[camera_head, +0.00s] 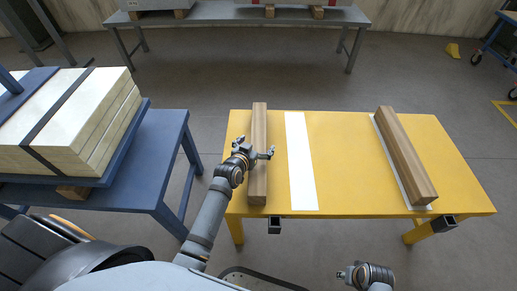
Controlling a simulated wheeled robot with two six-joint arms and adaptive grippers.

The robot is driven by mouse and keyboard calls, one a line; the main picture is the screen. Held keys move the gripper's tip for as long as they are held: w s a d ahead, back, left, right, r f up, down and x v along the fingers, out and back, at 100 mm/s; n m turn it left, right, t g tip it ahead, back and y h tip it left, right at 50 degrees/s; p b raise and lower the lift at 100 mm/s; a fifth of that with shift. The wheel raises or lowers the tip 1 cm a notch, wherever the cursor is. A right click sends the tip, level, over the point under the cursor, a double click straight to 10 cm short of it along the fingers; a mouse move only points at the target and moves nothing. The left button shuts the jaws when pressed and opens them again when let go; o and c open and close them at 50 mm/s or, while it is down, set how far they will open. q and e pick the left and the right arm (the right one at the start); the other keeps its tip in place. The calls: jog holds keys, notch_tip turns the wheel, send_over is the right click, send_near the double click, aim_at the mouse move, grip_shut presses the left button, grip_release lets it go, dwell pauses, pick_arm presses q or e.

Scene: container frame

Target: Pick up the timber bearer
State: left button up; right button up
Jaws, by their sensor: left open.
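Two timber bearers are on the yellow table (345,150). The left timber bearer (259,122) lies lengthwise, pointing away from me, near the table's left edge. The right timber bearer (404,155) lies slightly slanted near the table's right side, partly over a white strip. My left gripper (255,147) is open, over the middle of the left bearer, with one fingertip on each side of it in the picture. I cannot tell whether it touches the wood. My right gripper (345,275) is low at the bottom, in front of the table and away from both bearers; its fingers are too small to judge.
A bare white strip (300,160) lies on the table between the bearers. A blue bench (150,150) at the left carries strapped cream-coloured panels (75,120). A grey table (235,14) stands at the back. Open floor surrounds the table.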

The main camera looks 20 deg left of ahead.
aim_at(257, 144)
pick_arm(q)
jog(key=shift+w, duration=0.1)
jog(key=c, duration=2)
jog(key=shift+r, duration=0.1)
jog(key=shift+c, duration=0.2)
pick_arm(e)
jog(key=shift+r, duration=0.2)
pick_arm(q)
jog(key=shift+r, duration=0.1)
notch_tip(257, 144, up, 3)
jog(key=shift+p, duration=0.85)
jog(key=a+r+p, duration=0.1)
jog(key=a+r, duration=0.2)
jog(key=a, duration=0.1)
jog(key=a+r+p, duration=0.1)
jog(key=a+r, duration=0.2)
jog(key=a, duration=0.2)
jog(key=a+r+p, duration=0.1)
jog(key=a+r, duration=0.3)
jog(key=a, duration=0.1)
jog(key=shift+w, duration=0.15)
pick_arm(e)
jog(key=s+d+f, duration=0.3)
jog(key=s+f, duration=0.3)
jog(key=f, duration=0.5)
jog(key=shift+s+d+f+h, duration=0.15)
jog(key=shift+d+f+h, duration=0.05)
jog(key=shift+f+h, duration=0.1)
